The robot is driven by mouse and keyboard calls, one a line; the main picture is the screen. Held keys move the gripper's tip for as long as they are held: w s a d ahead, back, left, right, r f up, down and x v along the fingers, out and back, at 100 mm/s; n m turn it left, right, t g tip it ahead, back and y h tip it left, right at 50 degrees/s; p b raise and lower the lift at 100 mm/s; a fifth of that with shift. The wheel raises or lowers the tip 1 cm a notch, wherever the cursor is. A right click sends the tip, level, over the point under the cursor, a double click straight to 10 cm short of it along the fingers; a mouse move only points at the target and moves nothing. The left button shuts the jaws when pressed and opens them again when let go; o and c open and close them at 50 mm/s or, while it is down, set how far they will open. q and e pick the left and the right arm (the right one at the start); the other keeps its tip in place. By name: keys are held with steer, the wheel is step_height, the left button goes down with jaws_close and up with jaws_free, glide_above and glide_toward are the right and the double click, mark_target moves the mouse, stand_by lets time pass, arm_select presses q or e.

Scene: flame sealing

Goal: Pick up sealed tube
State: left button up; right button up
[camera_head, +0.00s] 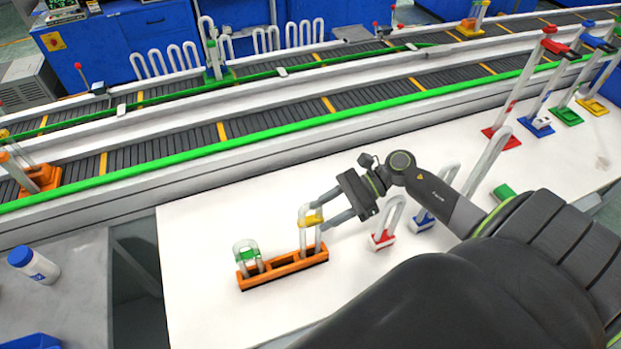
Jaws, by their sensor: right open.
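An orange rack (283,269) stands on the white table. It holds a bent U-shaped tube with a green band (247,254) at its left end and a taller one with a yellow band (311,220) at its right end. My right gripper (319,214) is open, with its fingers reaching left to the yellow-banded tube near its band. I cannot tell whether the fingers touch it. Similar tubes stand to the right in a red base (382,240) and a blue base (424,222). My left gripper is not in view.
A conveyor with a green rail (250,139) runs behind the white table (205,230). Coloured stands, including a red one (502,138), line the far right. A white bottle (34,265) lies on a grey table at left. The white table's left part is clear.

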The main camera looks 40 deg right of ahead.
mark_target(310, 220)
steer(key=p+x, duration=0.2)
steer(key=x, duration=0.1)
steer(key=shift+r, duration=0.1)
steer(key=shift+w+a+f+p, duration=0.15)
steer(key=shift+a+f+p, duration=0.25)
steer(key=shift+a, duration=0.2)
jaws_close()
